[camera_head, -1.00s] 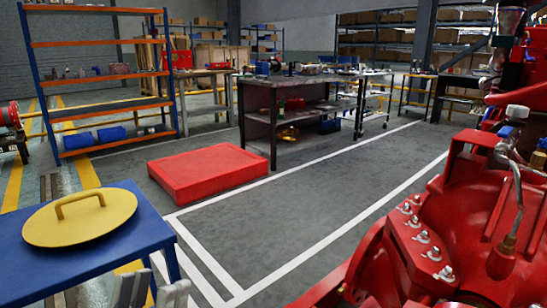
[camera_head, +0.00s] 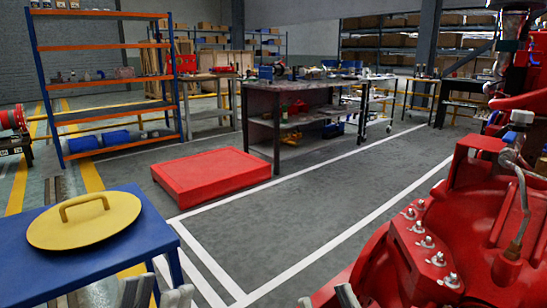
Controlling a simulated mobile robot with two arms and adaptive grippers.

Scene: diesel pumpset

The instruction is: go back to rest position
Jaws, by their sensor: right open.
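My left gripper (camera_head: 158,290) shows only in part at the bottom edge, as grey finger parts in front of the blue table; its jaw gap is not clear. I see nothing held in it. My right gripper (camera_head: 326,299) just shows at the bottom edge, with two grey fingertips apart and nothing seen between them. It is left of and close to the red diesel pumpset (camera_head: 400,255) in the picture. A round yellow lid with a handle (camera_head: 85,222) lies on the blue table (camera_head: 150,236), apart from both grippers.
A low red platform (camera_head: 210,178) lies on the grey floor. A dark workbench (camera_head: 300,88) with tools and an orange-and-blue shelf rack (camera_head: 100,15) stand behind it. The white-lined floor (camera_head: 330,210) between platform and pumpset is clear.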

